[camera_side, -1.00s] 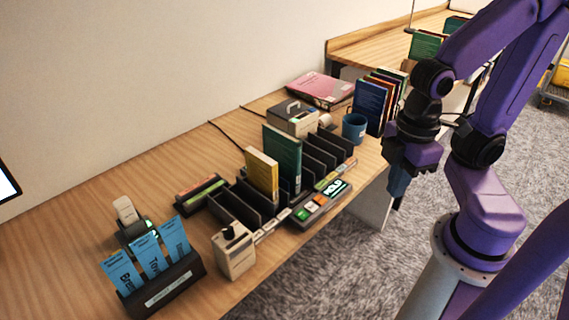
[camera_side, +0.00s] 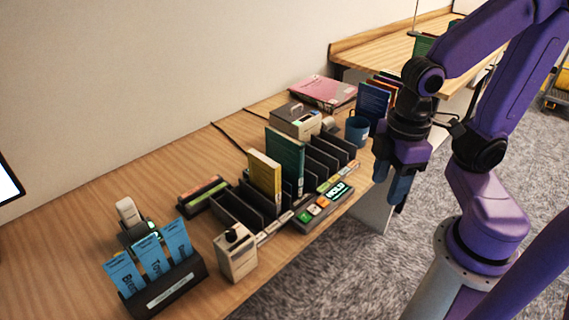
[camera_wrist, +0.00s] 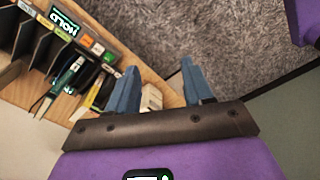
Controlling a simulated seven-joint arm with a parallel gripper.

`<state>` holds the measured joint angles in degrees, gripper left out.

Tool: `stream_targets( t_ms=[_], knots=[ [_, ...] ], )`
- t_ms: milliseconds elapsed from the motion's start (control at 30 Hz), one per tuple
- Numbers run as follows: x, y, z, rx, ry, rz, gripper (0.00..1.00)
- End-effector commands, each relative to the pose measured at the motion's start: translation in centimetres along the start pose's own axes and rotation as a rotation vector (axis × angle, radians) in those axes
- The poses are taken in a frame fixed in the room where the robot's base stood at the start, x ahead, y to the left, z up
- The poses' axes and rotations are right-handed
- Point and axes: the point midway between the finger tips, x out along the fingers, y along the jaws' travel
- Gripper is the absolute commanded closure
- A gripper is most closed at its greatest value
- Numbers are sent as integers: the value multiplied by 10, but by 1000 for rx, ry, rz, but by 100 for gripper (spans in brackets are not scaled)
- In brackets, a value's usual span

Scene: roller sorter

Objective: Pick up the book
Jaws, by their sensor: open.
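A yellow book (camera_side: 264,177) and a taller dark green book (camera_side: 285,160) stand upright in slots of a black sorter rack (camera_side: 238,213) on the wooden desk. A blue book (camera_side: 372,104) stands with others at the back right, partly hidden by my arm. Which book the task means is not clear. My gripper (camera_side: 391,188) hangs off the desk's front edge, right of the rack, with its blue fingers pointing down. In the wrist view my gripper (camera_wrist: 158,72) has its fingers apart with nothing held between them. The rack (camera_wrist: 38,48) shows there at the left.
A lit HOLD panel (camera_side: 322,206) sits at the rack's front. A blue mug (camera_side: 357,130), a grey box (camera_side: 296,120) and a pink binder (camera_side: 322,92) stand behind. A blue-card holder (camera_side: 165,283) and a beige device (camera_side: 235,252) are near left. Grey carpet lies below the desk.

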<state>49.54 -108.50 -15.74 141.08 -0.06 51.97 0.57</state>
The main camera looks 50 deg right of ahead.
Motion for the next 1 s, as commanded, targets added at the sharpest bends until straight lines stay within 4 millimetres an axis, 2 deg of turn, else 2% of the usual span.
stream_targets(
  t_ms=[200,367,500,767,900,1000],
  knots=[
    [-8,47,-44,210,43,18,49],
    [-14,89,-70,366,77,37,49],
    [-19,130,-87,504,105,57,49],
    [-27,212,-101,755,157,103,49],
    [-30,253,-97,877,179,129,49],
    [-32,275,-93,944,191,145,49]
  ],
)
